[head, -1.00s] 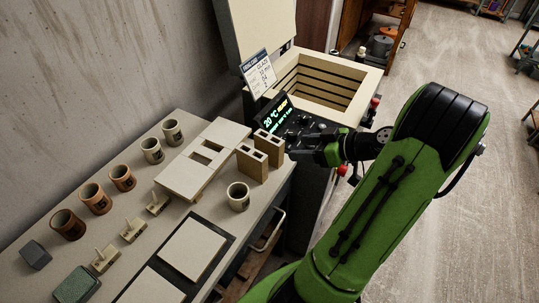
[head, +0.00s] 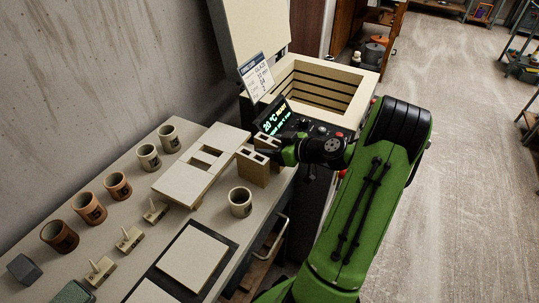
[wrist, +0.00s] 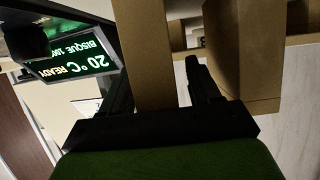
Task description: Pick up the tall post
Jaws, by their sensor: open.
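Two tan posts with square holes in their tops stand close together at the bench's right end in the head view: a front post (head: 252,170) and a rear post (head: 266,142). They look close in height there; I cannot tell which is taller. My gripper (head: 278,152) is level at the rear post, hiding part of it. In the wrist view my gripper (wrist: 157,68) is open, with one tan post (wrist: 153,50) between its fingers and not visibly clamped. The other post (wrist: 244,50) is just outside the right finger.
A slotted pale slab (head: 200,165) lies left of the posts, and a grey mug (head: 240,202) stands in front. Several mugs line the wall side. The open kiln (head: 318,90) with its lit display (head: 274,120) is behind my gripper.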

